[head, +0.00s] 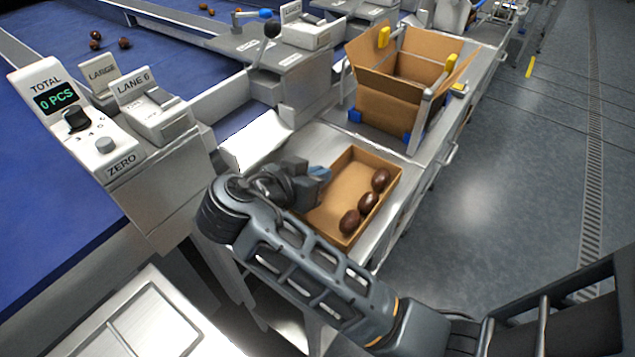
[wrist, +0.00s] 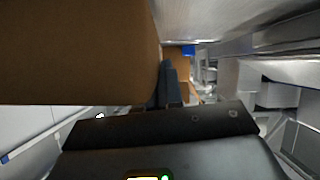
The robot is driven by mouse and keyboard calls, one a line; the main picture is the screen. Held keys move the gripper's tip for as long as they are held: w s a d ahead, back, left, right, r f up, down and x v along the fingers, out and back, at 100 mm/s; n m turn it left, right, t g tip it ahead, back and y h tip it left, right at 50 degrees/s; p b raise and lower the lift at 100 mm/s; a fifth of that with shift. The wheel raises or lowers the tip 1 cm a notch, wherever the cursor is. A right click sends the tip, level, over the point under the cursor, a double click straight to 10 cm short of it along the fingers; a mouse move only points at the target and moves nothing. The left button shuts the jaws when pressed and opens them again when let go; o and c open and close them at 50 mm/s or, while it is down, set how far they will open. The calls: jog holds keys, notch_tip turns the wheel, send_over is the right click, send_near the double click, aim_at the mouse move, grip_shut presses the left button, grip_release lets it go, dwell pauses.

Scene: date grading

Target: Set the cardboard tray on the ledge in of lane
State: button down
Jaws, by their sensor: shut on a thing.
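The shallow brown cardboard tray (head: 335,207) holds three dark dates (head: 365,200) along its right side. It is over the metal ledge (head: 385,160), just in front of the open carton; I cannot tell whether it touches the ledge. My gripper (head: 318,176) is at the tray's left wall, shut on it, with my arm hiding part of that side. In the wrist view the tray's cardboard (wrist: 75,50) fills the upper left, beside a dark finger (wrist: 168,85).
An open cardboard carton (head: 385,105) stands behind the tray, held by yellow and blue clips. A white chute (head: 258,142) is left of the tray. The LANE 6 unit (head: 150,110) and counter display (head: 60,98) stand further left. Grey floor (head: 490,190) is clear on the right.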

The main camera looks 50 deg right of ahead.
notch_tip(320, 180, down, 2)
jog(key=shift+f, duration=0.2)
jog(key=c, duration=1.3)
grip_release()
jog(key=shift+r, duration=0.1)
